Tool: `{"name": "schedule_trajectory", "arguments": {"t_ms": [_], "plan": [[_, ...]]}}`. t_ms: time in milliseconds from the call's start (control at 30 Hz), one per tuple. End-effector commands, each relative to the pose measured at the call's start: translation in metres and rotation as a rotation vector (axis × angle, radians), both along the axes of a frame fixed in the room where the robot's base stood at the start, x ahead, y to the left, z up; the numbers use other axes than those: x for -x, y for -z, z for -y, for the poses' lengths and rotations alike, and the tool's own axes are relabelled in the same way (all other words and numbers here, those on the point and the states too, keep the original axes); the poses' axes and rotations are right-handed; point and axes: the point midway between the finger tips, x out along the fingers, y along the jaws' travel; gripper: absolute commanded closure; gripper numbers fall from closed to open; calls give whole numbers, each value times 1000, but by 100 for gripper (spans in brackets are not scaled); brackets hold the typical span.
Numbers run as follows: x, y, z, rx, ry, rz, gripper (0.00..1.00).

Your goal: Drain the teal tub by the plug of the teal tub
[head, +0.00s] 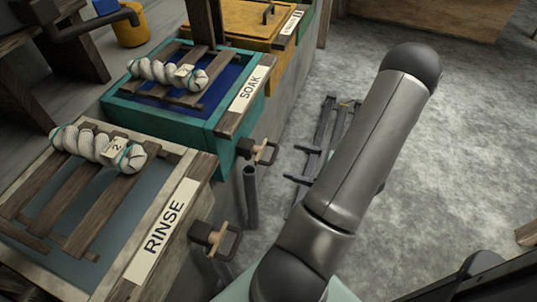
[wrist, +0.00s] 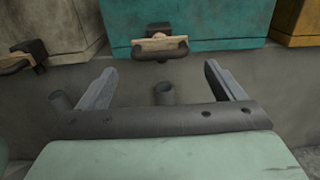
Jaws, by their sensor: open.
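The teal tub (head: 160,118), labelled SOAK, stands between the other tubs and holds dark blue liquid, with a wooden rack and a white skein on top. Its plug (head: 262,151), a pale wooden piece with a dark handle, sits low on its front wall. In the wrist view the plug (wrist: 160,45) shows at top centre below the teal wall. My gripper (wrist: 160,82) is open and empty, its two fingers apart, short of the plug and lower in the picture. In the head view the fingertips (head: 298,164) show beside my arm, to the right of the plug.
A RINSE tub (head: 165,225) with its own plug (head: 215,238) stands nearer, and a yellow tub (head: 245,22) beyond. A dark upright pipe (head: 250,195) stands below the teal tub's plug; it shows between my fingers (wrist: 164,93). Grey floor at right is mostly open.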

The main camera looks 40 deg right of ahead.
Motion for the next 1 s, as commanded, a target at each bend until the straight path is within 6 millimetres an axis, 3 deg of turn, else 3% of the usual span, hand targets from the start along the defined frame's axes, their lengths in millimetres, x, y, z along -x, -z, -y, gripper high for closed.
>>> {"name": "schedule_trajectory", "arguments": {"t_ms": [200,400,867,1000], "plan": [[-42,1,-24,1,-5,0,12],[-68,1,-38,0,-3,0,12],[-79,0,-44,0,0,-1,12],[-79,0,-44,0,-1,-1,50]]}}
